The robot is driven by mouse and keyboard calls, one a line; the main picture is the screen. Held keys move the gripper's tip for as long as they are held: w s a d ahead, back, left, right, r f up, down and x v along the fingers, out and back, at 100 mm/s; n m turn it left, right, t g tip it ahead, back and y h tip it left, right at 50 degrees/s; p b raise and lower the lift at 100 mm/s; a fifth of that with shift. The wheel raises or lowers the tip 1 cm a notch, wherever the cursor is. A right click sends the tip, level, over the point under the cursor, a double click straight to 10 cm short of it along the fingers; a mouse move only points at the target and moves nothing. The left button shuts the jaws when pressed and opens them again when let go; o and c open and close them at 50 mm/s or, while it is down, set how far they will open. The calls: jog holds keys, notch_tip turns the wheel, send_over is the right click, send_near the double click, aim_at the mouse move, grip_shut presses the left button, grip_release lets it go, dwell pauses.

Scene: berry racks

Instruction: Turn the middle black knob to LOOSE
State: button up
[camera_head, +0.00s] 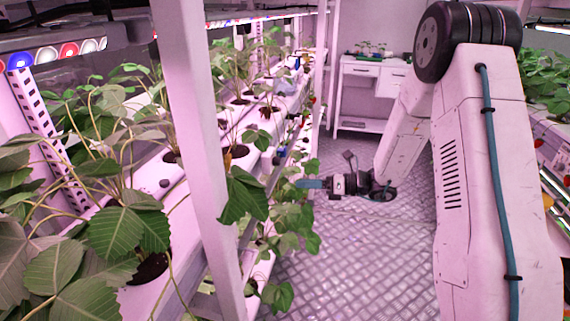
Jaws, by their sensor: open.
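A small dark round piece (165,183) sits on the near white growing trough at the left, and another small dark piece (276,160) shows on a trough side by the aisle. They may be knobs, but I cannot tell which is the middle one, and no LOOSE marking is readable. My gripper (308,184) is open, with bluish fingers pointing left toward the left rack. It is over the aisle, right of the dark piece on the trough side. I see nothing held in it.
A white upright post (197,120) stands in front of the left rack. Leafy plants (110,225) hang over the troughs, some near my gripper. The metal-plate floor (380,255) of the aisle is clear. A white cabinet (372,75) stands at the back, and another planted rack (548,85) is at right.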

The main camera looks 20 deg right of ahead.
aim_at(277, 161)
jog(key=w+a+r+m+t, duration=0.2)
jog(key=w+a+m+t, duration=0.1)
jog(key=w, duration=0.5)
jog(key=shift+w+a+r+m, duration=0.25)
jog(key=shift+a+r+m, duration=0.1)
jog(key=shift+a+m, duration=0.45)
jog(key=shift+d, duration=0.1)
jog(key=c, duration=1)
